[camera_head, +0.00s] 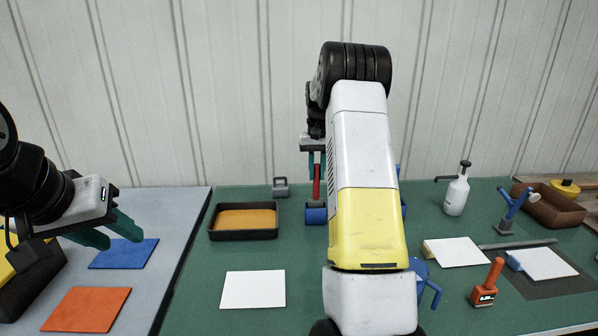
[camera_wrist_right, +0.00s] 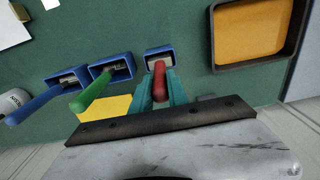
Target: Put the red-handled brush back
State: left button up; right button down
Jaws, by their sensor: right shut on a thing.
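The red-handled brush (camera_head: 316,182) is upright at the back of the green table, its red handle also showing in the right wrist view (camera_wrist_right: 160,75). My right gripper (camera_head: 314,160) is shut on that handle, with a teal finger on each side. A small blue holder (camera_head: 316,215) lies directly below the brush; it also shows in the right wrist view (camera_wrist_right: 148,60). The brush's lower end is at this holder's opening, but I cannot tell how deep it sits. My left gripper (camera_head: 118,234) is open and empty above the grey table at the left.
Blue (camera_wrist_right: 35,104) and green (camera_wrist_right: 95,90) handles stand in neighbouring blue holders. A black tray with orange filling (camera_head: 245,235) stands left of the red brush. A white spray bottle (camera_head: 456,193) stands to the right. My right arm hides the table's middle.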

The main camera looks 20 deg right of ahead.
dwell(0.4)
jog(key=shift+f, duration=0.6)
jog(key=c, duration=1.2)
grip_release()
jog(key=shift+r, duration=0.15)
